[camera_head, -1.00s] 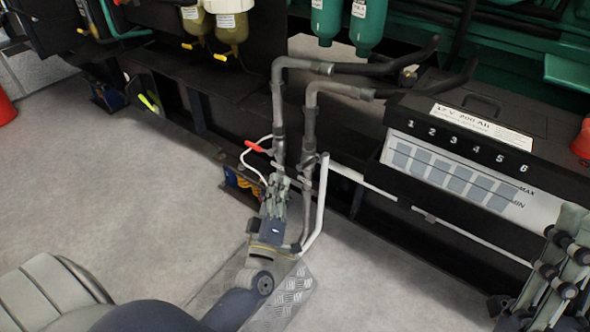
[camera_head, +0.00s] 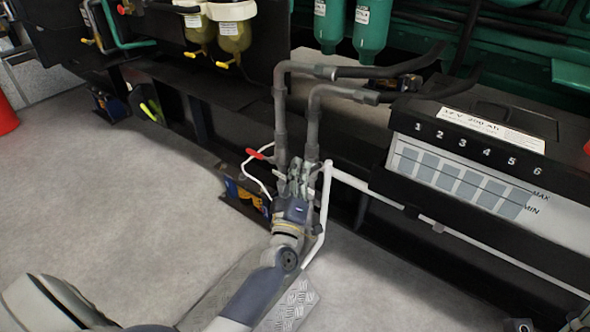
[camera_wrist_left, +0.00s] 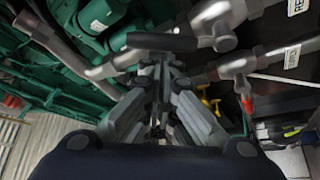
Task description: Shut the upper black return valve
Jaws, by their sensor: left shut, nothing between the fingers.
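My left gripper (camera_head: 299,172) is shut and empty at the two grey pipes, low on the front of the frame. In the left wrist view its fingertips (camera_wrist_left: 160,65) are just below a black lever (camera_wrist_left: 160,42) that lies crosswise in front of them. I cannot tell whether they touch it. In the head view the gripper hides this lever. A red lever (camera_head: 255,153) sits on the left pipe, left of the gripper; it also shows in the left wrist view (camera_wrist_left: 246,104). Only bits of what seems my right gripper show at the bottom right edge.
A battery box (camera_head: 470,150) stands to the right of the pipes. A white pipe (camera_head: 355,182) runs below it. Yellow-bowled filters (camera_head: 230,45) and green cylinders (camera_head: 328,22) hang above. The grey floor (camera_head: 110,200) at left is free.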

